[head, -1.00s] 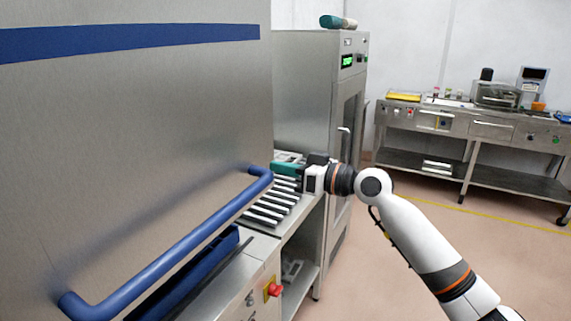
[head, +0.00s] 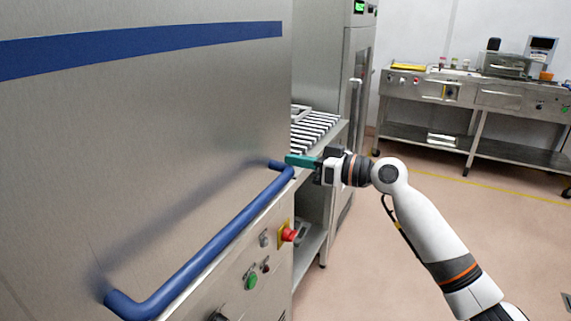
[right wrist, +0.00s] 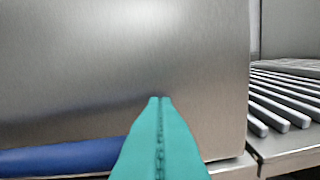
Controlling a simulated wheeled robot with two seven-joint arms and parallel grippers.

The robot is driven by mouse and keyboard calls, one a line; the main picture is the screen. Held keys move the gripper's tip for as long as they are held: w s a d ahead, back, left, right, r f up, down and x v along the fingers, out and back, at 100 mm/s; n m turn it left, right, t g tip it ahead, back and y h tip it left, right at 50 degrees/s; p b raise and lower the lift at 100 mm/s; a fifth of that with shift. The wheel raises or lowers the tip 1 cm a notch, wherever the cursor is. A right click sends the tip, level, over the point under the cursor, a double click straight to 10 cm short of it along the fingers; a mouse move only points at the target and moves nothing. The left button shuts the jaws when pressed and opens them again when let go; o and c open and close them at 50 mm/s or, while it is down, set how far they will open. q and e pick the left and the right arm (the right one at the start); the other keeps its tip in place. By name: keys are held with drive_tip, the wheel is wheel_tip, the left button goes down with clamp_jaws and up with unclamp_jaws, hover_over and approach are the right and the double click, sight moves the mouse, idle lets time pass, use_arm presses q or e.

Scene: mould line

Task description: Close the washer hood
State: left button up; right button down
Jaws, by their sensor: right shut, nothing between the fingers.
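The washer hood (head: 150,130) is a large brushed-steel box with a blue stripe, filling the left of the head view. Its blue bar handle (head: 215,245) runs along the lower front. The hood wall also fills most of the right wrist view (right wrist: 130,60), its lower edge close to the steel deck. My right gripper (head: 289,159) has teal fingers, shut and empty, at the far end of the handle. I cannot tell whether they touch it. In the right wrist view the fingers (right wrist: 160,100) point at the hood, with the handle (right wrist: 70,156) at lower left. My left gripper is out of view.
A roller conveyor (head: 315,128) lies beyond the hood, before a tall steel cabinet (head: 318,55). A red stop button (head: 288,234) and green button (head: 251,281) sit on the front panel. A workbench (head: 470,95) stands at the back right. The floor at right is clear.

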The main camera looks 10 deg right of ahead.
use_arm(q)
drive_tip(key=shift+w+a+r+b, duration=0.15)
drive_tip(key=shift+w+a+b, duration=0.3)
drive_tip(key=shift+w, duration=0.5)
